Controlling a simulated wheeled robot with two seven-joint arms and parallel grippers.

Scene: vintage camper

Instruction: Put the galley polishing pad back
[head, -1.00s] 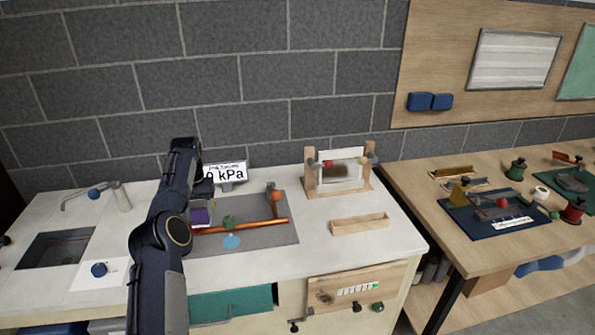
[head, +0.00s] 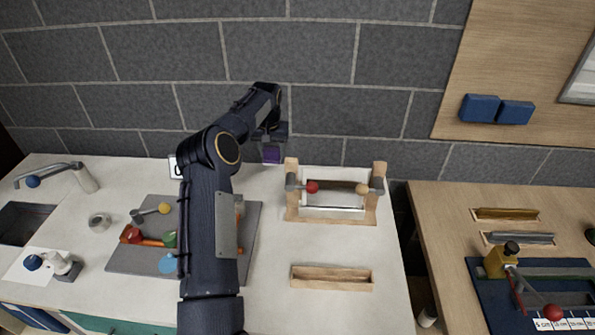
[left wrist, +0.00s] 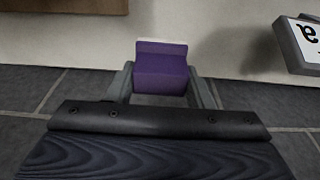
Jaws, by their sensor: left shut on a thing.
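The polishing pad appears to be the purple block (head: 271,155), held near the wall, to the left of the wooden frame. In the left wrist view the purple pad (left wrist: 161,72) sits between the two grey fingers of my left gripper (left wrist: 162,86), which is shut on it. In the head view my left gripper (head: 273,140) is partly hidden by my own arm. An open, empty-looking wooden tray (head: 332,286) lies on the white counter in front of the frame. My right gripper is in neither view.
A grey mat (head: 128,258) with pipe parts lies left, partly behind my arm. The pressure sign (left wrist: 300,45) shows in the left wrist view. White counter around the tray is clear.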

